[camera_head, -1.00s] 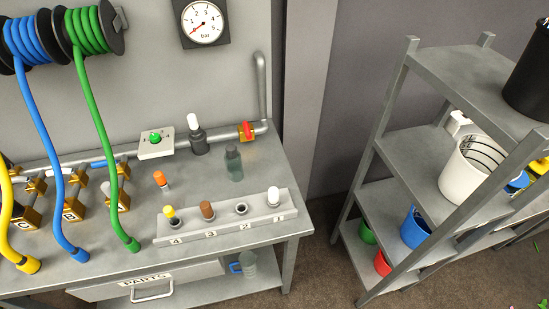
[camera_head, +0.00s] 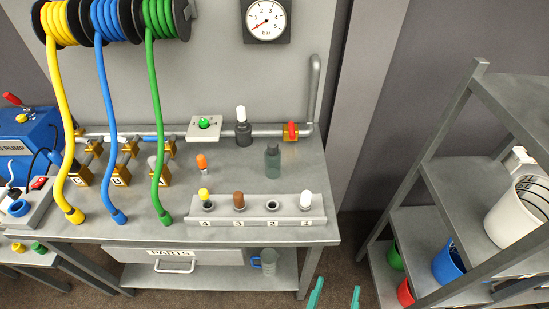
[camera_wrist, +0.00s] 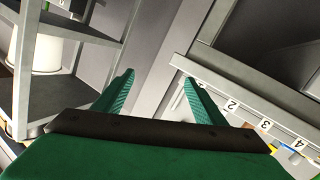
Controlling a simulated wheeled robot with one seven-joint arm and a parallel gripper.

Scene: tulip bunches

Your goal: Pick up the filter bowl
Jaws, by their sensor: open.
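A smoky, translucent cylinder with a darker top, which looks like the filter bowl (camera_head: 272,162), stands upright on the workbench (camera_head: 235,174), behind the numbered rack. Nothing touches it. It cannot be made out in the wrist view. My gripper (camera_head: 335,297) shows as two green fingertips at the bottom edge of the head view, in front of and right of the bench. In the wrist view my gripper (camera_wrist: 159,78) has its green fingers apart, with nothing between them.
The numbered rack (camera_head: 262,222) runs along the bench's front edge, holding small capped parts. A pipe with a red-handled valve (camera_head: 291,131) and a white-topped fitting (camera_head: 243,130) lies behind. Coloured hoses hang left. A metal shelf (camera_head: 452,190) with buckets stands right.

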